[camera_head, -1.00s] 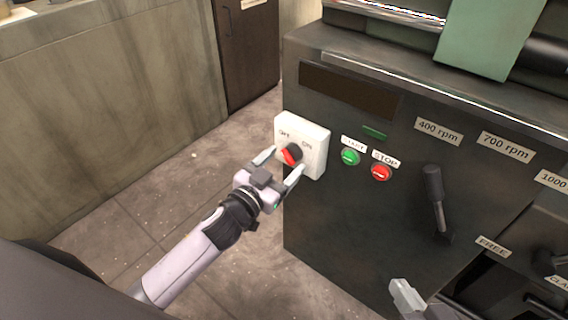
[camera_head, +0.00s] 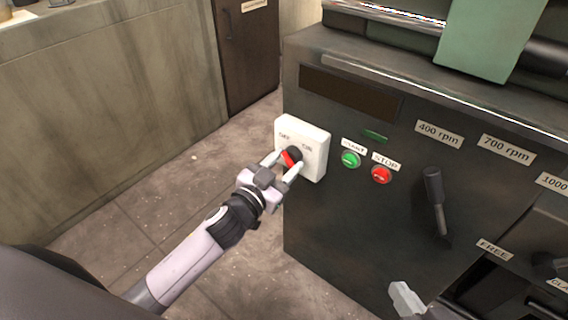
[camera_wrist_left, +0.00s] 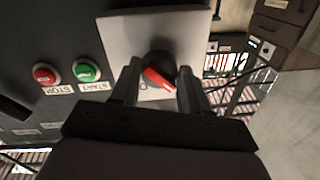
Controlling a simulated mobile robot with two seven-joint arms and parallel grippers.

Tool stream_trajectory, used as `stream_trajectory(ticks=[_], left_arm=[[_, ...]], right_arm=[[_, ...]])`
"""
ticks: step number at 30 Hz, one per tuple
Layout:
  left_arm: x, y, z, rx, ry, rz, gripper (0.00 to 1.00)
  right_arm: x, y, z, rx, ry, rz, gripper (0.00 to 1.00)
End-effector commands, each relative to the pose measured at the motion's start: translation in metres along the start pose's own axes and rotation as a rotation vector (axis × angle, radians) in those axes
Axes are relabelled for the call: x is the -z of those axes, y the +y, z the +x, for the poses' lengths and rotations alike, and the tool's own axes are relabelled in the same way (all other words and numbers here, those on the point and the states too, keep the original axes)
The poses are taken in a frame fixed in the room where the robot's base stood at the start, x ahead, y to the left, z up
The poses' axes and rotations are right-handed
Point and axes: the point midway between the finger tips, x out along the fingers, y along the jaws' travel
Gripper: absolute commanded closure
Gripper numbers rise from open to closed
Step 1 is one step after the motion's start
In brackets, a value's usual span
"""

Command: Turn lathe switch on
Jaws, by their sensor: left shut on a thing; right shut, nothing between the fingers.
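The lathe switch is a dark round knob (camera_head: 296,152) with a red pointer, on a white plate (camera_head: 317,146) marked OFF at left and ON at right. In the head view the red pointer lies toward the OFF side. My left gripper (camera_head: 283,161) has its fingers on either side of the knob and is shut on it. In the left wrist view the knob (camera_wrist_left: 158,66) sits between the two fingertips (camera_wrist_left: 156,84), with the red pointer slanting to the lower right. My right gripper (camera_head: 405,297) shows at the bottom edge, shut and empty, below the lathe's levers.
A green START button (camera_head: 350,159) and a red STOP button (camera_head: 381,175) are right of the switch plate. A black speed lever (camera_head: 436,195) stands further right on the lathe front. Open floor (camera_head: 150,190) lies to the left.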

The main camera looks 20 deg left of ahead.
Motion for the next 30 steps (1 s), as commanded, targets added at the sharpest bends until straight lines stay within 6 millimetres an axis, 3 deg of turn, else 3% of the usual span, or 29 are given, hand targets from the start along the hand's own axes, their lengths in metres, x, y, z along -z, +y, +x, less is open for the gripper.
stream_trajectory(ticks=[8, 30], left_arm=[[-0.0006, 0.0005, -0.0001, 0.000, 0.012, 0.166, 0.85], [-0.0018, -0.0012, 0.0000, 0.008, 0.063, 0.866, 0.85]], right_arm=[[0.0026, 0.0005, -0.0008, -0.005, 0.003, -0.007, 1.00], [0.0003, 0.0020, -0.0015, -0.011, -0.001, -0.009, 1.00]])
